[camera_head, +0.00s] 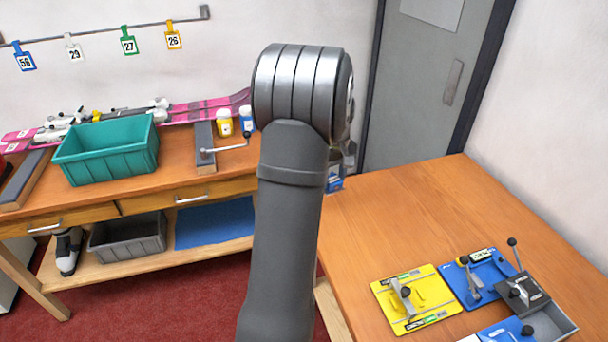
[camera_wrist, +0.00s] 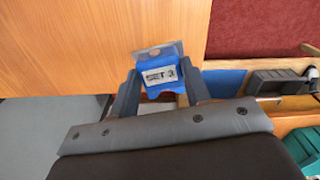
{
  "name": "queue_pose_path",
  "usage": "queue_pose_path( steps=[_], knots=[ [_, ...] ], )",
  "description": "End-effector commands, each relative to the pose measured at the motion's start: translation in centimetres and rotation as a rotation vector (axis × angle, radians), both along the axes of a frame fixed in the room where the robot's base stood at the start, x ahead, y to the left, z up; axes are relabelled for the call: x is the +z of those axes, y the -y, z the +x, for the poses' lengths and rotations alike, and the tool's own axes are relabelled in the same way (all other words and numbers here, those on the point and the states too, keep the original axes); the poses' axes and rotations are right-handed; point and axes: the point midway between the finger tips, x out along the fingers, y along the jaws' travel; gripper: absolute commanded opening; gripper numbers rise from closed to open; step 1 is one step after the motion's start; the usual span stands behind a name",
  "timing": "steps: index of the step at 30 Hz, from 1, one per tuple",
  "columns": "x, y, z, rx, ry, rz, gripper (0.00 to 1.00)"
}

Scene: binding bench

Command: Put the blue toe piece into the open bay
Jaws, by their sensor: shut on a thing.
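In the wrist view my gripper (camera_wrist: 162,88) is shut on the blue toe piece (camera_wrist: 158,92), which has a white label with dark print and a greyish clear top. The piece is between the two dark fingers. In the head view my arm hides most of the gripper, and a small part of the blue piece (camera_head: 335,185) shows just right of the arm, over the left edge of the right-hand table. A grey open-topped bay (camera_head: 553,326) is at the lower right of that table, beside a blue plate (camera_head: 508,332). The picture's lower edge cuts this plate.
A yellow plate (camera_head: 415,300) and another blue plate (camera_head: 482,280) with levers stand on the right table (camera_head: 420,205). A dark block with an upright lever (camera_head: 522,290) rises near the bay. The table's far part is clear. A teal crate (camera_head: 107,150) stands on the left bench.

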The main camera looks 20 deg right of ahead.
Motion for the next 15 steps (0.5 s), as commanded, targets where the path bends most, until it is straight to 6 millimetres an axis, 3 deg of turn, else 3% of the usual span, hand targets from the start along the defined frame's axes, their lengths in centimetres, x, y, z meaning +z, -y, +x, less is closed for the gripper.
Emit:
queue_pose_path(
  steps=[1, 6, 15],
  knots=[
    [0.1, 2.3, -1.3, -0.017, 0.001, -0.001, 0.23],
    [0.3, 8.7, -5.8, -0.042, 0.0, -0.001, 0.23],
    [0.6, 18.4, -15.5, -0.085, 0.0, 0.0, 0.23]
  ],
)
